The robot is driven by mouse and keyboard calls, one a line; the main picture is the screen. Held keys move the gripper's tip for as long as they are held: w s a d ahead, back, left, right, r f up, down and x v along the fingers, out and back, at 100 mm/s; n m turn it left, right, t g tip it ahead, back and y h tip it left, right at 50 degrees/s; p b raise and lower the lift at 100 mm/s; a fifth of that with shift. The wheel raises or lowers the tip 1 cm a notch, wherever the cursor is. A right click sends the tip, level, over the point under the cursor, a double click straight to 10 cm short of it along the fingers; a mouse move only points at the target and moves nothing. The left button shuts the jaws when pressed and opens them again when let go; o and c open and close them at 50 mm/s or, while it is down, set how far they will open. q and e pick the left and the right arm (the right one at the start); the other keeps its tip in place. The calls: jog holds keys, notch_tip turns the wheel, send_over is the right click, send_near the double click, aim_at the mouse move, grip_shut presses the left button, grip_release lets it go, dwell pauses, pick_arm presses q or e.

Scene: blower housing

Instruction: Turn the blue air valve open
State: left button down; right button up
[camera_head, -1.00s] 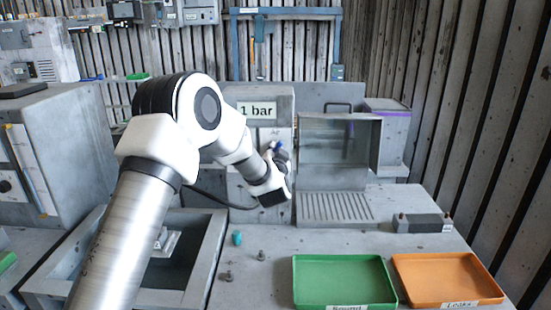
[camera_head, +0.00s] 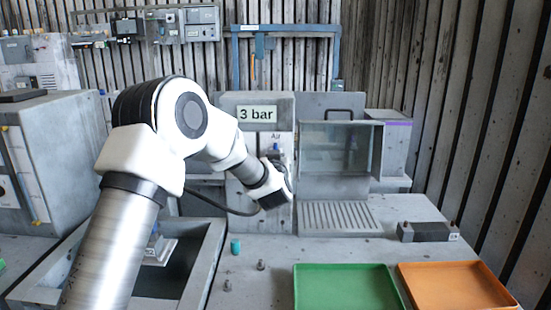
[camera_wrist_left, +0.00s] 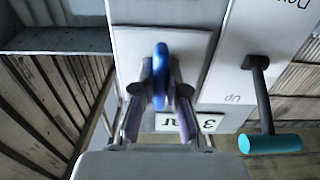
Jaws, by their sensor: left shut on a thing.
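The blue air valve (camera_wrist_left: 160,72) shows in the left wrist view as an upright blue handle on a pale panel. In the head view a small bit of blue (camera_head: 276,148) shows above my wrist, below a partly hidden "Air" label. My left gripper (camera_wrist_left: 160,82) has one finger on each side of the handle and is shut on it. In the head view my wrist hides the fingers. The pressure sign (camera_head: 257,115) reads "3 bar". My right gripper is in neither view.
A lever with a teal grip (camera_wrist_left: 270,144) stands beside the valve, near an "Up" label. A clear-fronted chamber (camera_head: 336,147) is right of my wrist. A green tray (camera_head: 347,269) and an orange tray (camera_head: 455,267) lie in front. A teal cylinder (camera_head: 235,247) stands on the bench.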

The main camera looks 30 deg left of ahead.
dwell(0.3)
pick_arm(q)
jog(key=c, duration=1.2)
grip_release()
jog(key=shift+f, duration=0.1)
jog(key=v, duration=1.2)
jog(key=shift+a, duration=0.1)
